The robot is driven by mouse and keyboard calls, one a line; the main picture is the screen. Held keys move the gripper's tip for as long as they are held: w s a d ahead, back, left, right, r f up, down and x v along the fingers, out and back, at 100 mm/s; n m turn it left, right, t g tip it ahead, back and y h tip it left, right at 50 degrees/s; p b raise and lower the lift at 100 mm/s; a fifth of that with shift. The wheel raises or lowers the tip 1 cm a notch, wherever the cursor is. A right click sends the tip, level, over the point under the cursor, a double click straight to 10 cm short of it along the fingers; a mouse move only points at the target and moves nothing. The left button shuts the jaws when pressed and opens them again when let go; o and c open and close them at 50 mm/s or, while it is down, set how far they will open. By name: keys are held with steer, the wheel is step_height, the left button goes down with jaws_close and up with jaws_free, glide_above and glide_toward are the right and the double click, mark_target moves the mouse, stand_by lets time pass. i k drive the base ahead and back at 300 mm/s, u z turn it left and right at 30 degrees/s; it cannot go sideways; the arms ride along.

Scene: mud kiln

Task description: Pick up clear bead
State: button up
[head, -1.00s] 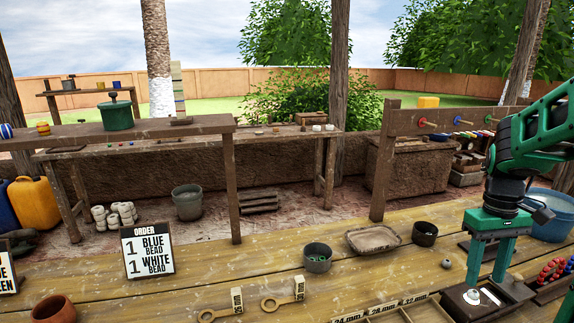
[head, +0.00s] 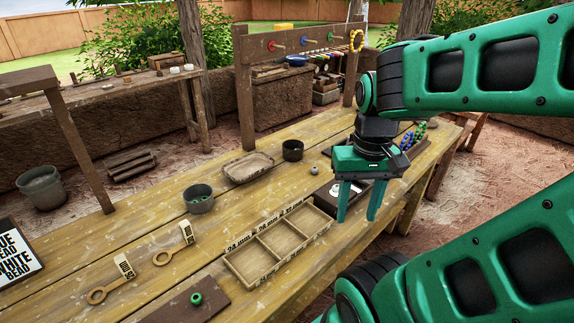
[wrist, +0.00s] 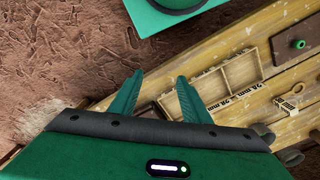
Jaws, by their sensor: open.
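My gripper (head: 358,218) is open and empty, pointing down near the front edge of the long table in the head view. Its two fingers also show apart in the wrist view (wrist: 160,78). A small pale grey bead (head: 314,170) lies on the table, behind and left of the gripper; I cannot tell whether it is the clear one. A dark tray (head: 325,191) with a pale item in it is partly hidden behind the gripper's fingers. A green bead (head: 196,298) sits on a dark board, also in the wrist view (wrist: 298,44).
A wooden sorting tray (head: 238,270) with empty compartments lies left of the gripper. A grey cup with green beads (head: 199,203), a shallow dish (head: 232,167), a dark cup (head: 292,151) and ring gauges (head: 112,290) stand on the table. Bead strings (head: 413,136) lie behind the gripper.

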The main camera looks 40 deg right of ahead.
mark_target(335, 189)
steer(key=z, duration=0.85)
